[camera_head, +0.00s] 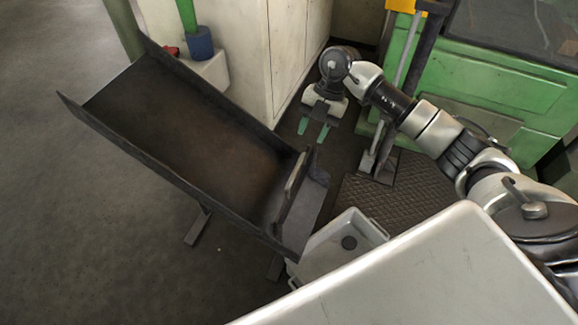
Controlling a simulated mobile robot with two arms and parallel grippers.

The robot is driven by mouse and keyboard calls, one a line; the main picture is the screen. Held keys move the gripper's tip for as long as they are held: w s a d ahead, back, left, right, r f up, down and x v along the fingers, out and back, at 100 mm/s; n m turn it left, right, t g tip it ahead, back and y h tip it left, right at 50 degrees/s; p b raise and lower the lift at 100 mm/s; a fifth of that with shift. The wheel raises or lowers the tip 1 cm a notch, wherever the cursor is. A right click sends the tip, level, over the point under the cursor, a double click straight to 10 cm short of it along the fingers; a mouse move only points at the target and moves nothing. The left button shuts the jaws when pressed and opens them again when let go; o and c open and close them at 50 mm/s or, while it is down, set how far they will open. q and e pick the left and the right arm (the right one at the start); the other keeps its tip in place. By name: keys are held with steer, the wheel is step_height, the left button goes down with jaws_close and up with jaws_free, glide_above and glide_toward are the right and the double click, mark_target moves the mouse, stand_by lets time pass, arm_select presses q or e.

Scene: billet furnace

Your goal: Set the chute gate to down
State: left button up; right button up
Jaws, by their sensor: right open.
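The chute (190,130) is a dark metal trough that slopes from the upper left down to the lower middle. The chute gate (291,190) is a plate standing across the trough near its lower end, with a dark fitting at its right end by the side wall. My right gripper (313,131) is beyond the gate's right end, over the dark floor, with its two green fingers apart and nothing between them. It is apart from the gate and the chute. My left gripper does not show.
A grey bin (338,246) stands beside the chute's lower end. A green machine (487,88) is at the upper right, with upright levers (385,140) in front. A pale cabinet (245,50) stands behind the chute. Open floor (90,250) lies at the left.

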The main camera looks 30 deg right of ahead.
mark_target(297, 168)
steer(key=b+x, duration=0.2)
steer(key=x, duration=0.7)
steer(key=shift+s+a+f, duration=0.1)
steer(key=shift+a+f, duration=0.15)
steer(key=shift+f, duration=0.3)
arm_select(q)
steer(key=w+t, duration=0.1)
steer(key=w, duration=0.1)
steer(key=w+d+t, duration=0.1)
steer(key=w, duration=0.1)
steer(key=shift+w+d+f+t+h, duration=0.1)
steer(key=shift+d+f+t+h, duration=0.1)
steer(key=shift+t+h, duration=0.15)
arm_select(e)
steer(key=shift+c, duration=0.3)
jaws_close()
